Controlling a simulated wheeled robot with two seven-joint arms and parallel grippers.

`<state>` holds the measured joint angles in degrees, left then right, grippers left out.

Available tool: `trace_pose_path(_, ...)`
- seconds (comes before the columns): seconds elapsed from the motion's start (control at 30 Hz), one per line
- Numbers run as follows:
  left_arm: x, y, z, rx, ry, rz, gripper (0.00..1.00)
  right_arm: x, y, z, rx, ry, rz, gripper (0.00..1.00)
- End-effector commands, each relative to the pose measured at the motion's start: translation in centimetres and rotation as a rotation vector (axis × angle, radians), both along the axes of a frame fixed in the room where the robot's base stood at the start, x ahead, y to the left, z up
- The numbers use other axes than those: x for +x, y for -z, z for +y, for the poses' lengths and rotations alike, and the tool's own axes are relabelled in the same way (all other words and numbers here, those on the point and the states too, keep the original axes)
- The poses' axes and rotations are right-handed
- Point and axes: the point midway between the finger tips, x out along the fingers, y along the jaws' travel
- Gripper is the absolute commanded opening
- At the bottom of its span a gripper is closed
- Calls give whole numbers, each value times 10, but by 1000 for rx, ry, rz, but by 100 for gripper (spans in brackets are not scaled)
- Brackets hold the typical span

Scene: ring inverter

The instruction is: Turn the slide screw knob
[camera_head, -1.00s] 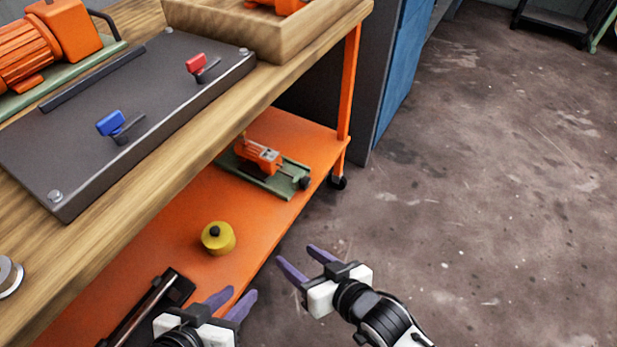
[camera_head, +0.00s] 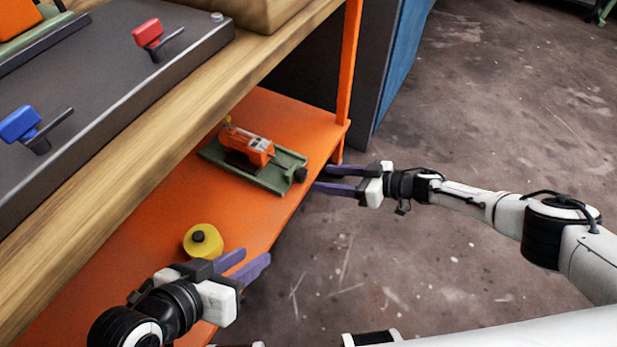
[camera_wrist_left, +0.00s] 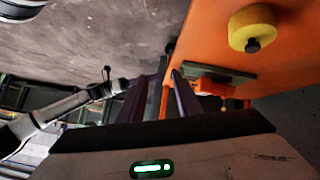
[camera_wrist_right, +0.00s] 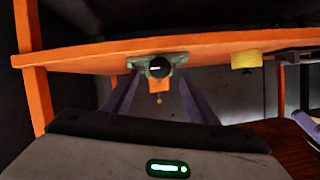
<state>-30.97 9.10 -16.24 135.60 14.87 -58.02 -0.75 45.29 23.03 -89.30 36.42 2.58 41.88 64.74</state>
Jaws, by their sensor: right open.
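A slide device with an orange carriage (camera_head: 248,147) on a green base (camera_head: 275,178) sits on the orange lower shelf. Its black knob (camera_head: 300,174) is at the end facing the shelf's front edge. In the right wrist view the knob (camera_wrist_right: 158,67) lies ahead, between and beyond the fingertips. My right gripper (camera_head: 322,180) is open and empty, just off the shelf edge near the knob, apart from it. My left gripper (camera_head: 256,262) is open and empty near the shelf's front edge, beside a yellow cylinder; the carriage (camera_wrist_left: 212,86) shows beyond its fingers in the left wrist view.
The yellow cylinder (camera_head: 203,241) with a black top stands on the orange shelf (camera_head: 150,230). The wooden tabletop (camera_head: 150,110) overhangs the shelf. An orange table leg (camera_head: 349,70) rises right of the device. The floor (camera_head: 480,120) to the right is clear.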

Motion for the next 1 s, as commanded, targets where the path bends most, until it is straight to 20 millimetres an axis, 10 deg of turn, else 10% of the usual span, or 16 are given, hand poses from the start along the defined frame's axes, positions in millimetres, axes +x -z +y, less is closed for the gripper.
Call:
trace_pose_path(0.33,4,-22,-17,-125,3,-88,31,25,24,46,0,1,-2,53)
trace_pose_path(0.73,4,-30,-19,-147,4,-102,31,28,24,53,-1,1,-1,53)
trace_pose_path(1.0,4,-30,-19,-146,4,-101,31,28,24,53,-1,1,-1,12)
